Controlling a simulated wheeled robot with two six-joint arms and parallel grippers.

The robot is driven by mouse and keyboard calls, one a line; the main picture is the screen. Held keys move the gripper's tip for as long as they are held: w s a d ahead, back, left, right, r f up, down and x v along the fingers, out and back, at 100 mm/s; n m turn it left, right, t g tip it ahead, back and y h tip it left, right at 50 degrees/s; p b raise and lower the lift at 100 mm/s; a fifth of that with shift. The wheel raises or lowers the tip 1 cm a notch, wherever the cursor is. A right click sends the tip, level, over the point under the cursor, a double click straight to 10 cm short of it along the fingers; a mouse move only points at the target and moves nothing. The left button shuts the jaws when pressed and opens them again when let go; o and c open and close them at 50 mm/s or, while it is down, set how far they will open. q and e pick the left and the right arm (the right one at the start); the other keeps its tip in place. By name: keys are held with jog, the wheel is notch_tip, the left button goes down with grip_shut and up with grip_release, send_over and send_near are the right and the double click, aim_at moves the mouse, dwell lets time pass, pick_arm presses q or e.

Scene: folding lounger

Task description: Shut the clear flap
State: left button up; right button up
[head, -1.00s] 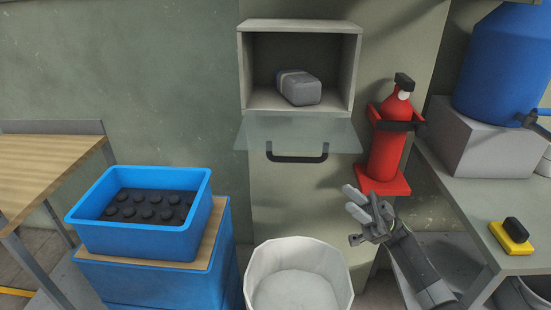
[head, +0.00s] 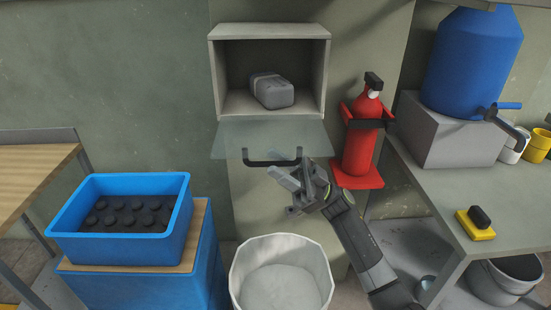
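The clear flap (head: 226,140) is open, folded out from the lower front edge of the grey wall box (head: 269,34). A black bar handle (head: 262,163) is on its outer edge. My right gripper (head: 286,168) is open and empty, its fingers pointing up and left just below the handle's right part. I cannot tell whether a finger touches the handle. A grey wrapped block (head: 272,91) lies inside the box. My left gripper is not in view.
A red extinguisher (head: 360,150) hangs right of the box. A white bin (head: 280,245) stands below the flap. A blue crate (head: 118,247) is at left, and a bench (head: 425,175) with a blue barrel (head: 470,62) is at right.

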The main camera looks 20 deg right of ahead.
jog(key=shift+a+r, duration=0.4)
jog(key=shift+a, duration=0.05)
grip_shut()
